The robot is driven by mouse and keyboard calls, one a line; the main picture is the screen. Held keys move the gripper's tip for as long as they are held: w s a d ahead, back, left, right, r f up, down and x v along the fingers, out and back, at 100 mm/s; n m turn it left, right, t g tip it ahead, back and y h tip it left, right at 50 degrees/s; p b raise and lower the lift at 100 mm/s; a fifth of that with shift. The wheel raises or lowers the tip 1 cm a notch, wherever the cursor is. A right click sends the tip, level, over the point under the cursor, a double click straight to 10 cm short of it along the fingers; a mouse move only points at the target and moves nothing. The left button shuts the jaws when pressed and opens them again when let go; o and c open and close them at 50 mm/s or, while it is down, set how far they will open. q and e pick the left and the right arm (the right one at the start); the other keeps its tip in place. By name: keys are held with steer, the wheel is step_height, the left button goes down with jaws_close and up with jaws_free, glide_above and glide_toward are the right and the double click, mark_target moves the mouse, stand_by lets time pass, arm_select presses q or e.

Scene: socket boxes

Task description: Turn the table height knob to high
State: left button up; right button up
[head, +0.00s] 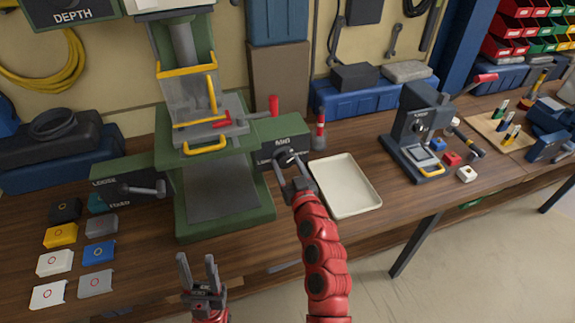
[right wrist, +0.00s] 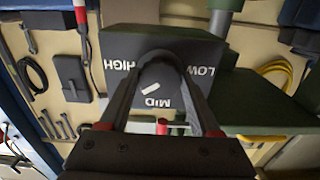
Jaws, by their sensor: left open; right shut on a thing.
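The table height knob (right wrist: 158,78) is on a dark box (head: 272,142) at the right side of the green press (head: 222,212). In the right wrist view the box face (right wrist: 118,48) reads HIGH at left, LOW at right and MID at the bottom, upside down. A short white mark on the knob lies just above the MID label, slightly tilted. My right gripper (head: 290,162) is shut on the knob; its fingers (right wrist: 160,100) cover part of it. My left gripper (head: 198,262) is open and empty in front of the press, fingers pointing up.
A cream tray (head: 345,187) lies right of the knob box. A second dark box (head: 128,190) with a lever is at the press's left. Several coloured tiles (head: 60,235) lie at the left. A small grey press (head: 415,125) stands further right.

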steer(key=m+b, duration=0.2)
steer(key=m, duration=0.2)
steer(key=shift+f, duration=0.15)
steer(key=m+b, duration=0.1)
steer(key=m, duration=0.3)
steer(key=shift+s+a+m, duration=0.1)
steer(key=shift+a+m, duration=0.05)
steer(key=shift+m, duration=0.15)
stand_by(1.3)
steer(key=o, duration=1.1)
steer(key=shift+c, duration=0.2)
steer(key=o, duration=0.3)
steer(key=shift+d, duration=0.3)
steer(key=shift+a, duration=0.1)
